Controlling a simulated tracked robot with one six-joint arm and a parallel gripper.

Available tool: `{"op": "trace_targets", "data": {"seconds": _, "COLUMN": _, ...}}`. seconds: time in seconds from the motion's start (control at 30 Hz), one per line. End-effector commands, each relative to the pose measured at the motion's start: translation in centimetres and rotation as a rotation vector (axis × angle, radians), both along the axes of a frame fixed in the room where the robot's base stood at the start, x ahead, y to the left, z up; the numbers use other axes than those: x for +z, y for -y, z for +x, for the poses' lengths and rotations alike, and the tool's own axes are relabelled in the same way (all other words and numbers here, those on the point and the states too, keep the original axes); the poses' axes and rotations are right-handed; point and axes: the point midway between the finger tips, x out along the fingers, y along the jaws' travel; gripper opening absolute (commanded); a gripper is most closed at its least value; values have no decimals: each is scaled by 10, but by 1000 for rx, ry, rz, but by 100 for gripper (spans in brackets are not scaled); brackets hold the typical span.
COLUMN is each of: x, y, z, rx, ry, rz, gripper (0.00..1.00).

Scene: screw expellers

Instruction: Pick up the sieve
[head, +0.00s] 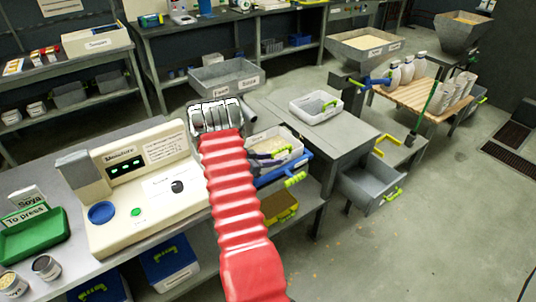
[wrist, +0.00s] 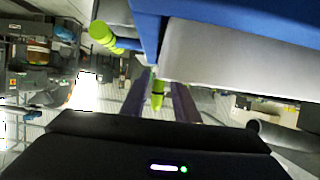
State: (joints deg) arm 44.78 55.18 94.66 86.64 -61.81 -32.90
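The sieve appears to be the blue-framed piece with lime handles. In the wrist view its blue frame (wrist: 235,18) and pale panel fill the top right, close to the camera. In the head view its blue edge (head: 285,174) shows just right of my red arm sleeve, beside a white bin. My gripper (wrist: 158,108) has two dark purple fingers standing apart. A lime handle (wrist: 157,93) shows between them, with gaps seen at its sides. In the head view the purple fingers (head: 266,156) are small, and the sleeve hides part of the sieve.
The cream moisture meter (head: 145,190) stands left of my arm. A grey table with a white bin (head: 316,107) is to the right. A grey hopper tray (head: 372,190) sits low beside it.

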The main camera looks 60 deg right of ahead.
Motion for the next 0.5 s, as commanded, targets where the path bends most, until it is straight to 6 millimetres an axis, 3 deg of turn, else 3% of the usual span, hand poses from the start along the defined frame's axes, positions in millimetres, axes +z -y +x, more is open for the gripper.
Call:
{"op": "trace_targets", "data": {"seconds": 0.23, "x": -4, "y": 7, "z": -4, "rx": -2, "ry": 0, "rz": 0, "gripper": 28}}
{"op": "trace_targets", "data": {"seconds": 0.5, "x": -20, "y": 34, "z": -18, "rx": -3, "ry": 0, "rz": 0, "gripper": 28}}
